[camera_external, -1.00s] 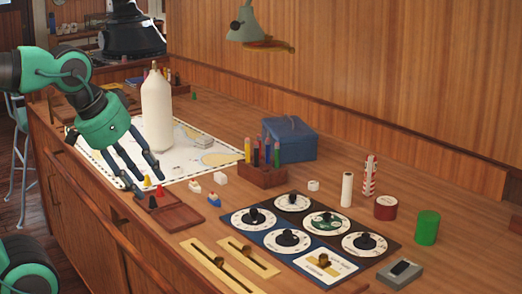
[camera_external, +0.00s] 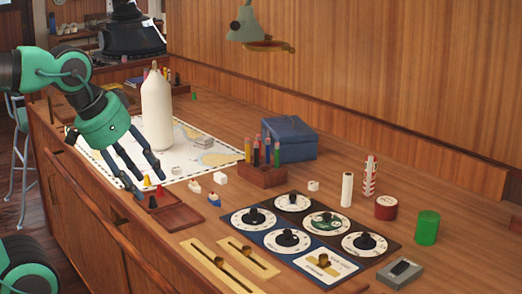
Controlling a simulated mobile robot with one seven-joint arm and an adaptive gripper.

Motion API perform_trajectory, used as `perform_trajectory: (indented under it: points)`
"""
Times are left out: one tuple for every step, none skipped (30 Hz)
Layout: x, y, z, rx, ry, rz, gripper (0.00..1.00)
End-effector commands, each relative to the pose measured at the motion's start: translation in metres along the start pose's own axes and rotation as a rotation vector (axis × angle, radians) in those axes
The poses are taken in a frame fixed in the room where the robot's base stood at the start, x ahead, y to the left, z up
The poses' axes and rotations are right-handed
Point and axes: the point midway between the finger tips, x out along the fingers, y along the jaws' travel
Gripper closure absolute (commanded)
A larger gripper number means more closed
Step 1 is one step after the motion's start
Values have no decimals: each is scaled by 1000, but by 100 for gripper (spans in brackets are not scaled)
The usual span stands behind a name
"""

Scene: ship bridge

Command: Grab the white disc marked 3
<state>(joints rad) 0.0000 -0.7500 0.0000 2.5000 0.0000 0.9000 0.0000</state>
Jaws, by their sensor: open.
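My gripper (camera_external: 147,181) is open and points down at the near edge of the chart, by the front of the counter. Its fingers are apart with nothing seen held between them. No disc with a readable 3 shows. A small whitish piece (camera_external: 177,170) lies on the chart just right of the fingers; its shape and any mark are too small to tell. Another small white piece (camera_external: 313,186) stands right of the blue box, apart from my gripper, also without a readable mark.
A tall white bottle (camera_external: 157,110) stands on the chart (camera_external: 195,175) behind the fingers. A wooden tray (camera_external: 175,219) with small coloured pieces lies close in front. A pencil block (camera_external: 262,175), blue box (camera_external: 290,139) and dial panel (camera_external: 323,205) stand to the right.

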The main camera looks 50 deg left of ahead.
Motion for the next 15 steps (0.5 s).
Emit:
perform_trajectory:
  points:
    - [0, 0, 0, 0, 0, 0, 52]
    - [0, 0, 0, 0, 0, 0, 52]
    - [0, 0, 0, 0, 0, 0, 52]
    - [0, 0, 0, 0, 0, 0, 52]
    - [0, 0, 0, 0, 0, 0, 52]
    - [0, 0, 0, 0, 0, 0, 52]
    - [0, 0, 0, 0, 0, 0, 52]
    - [0, 0, 0, 0, 0, 0, 52]
    - [0, 0, 0, 0, 0, -1, 52]
    - [0, -1, -1, 0, -1, -1, 52]
    - [0, -1, -2, 0, -2, -2, 52]
    - [-1, -2, -4, 1, -3, -3, 52]
    - [-1, -3, -6, 1, -5, -5, 52]
    - [-2, -4, -8, 1, -7, -7, 52]
    - [-2, -7, -12, 2, -11, -10, 52]
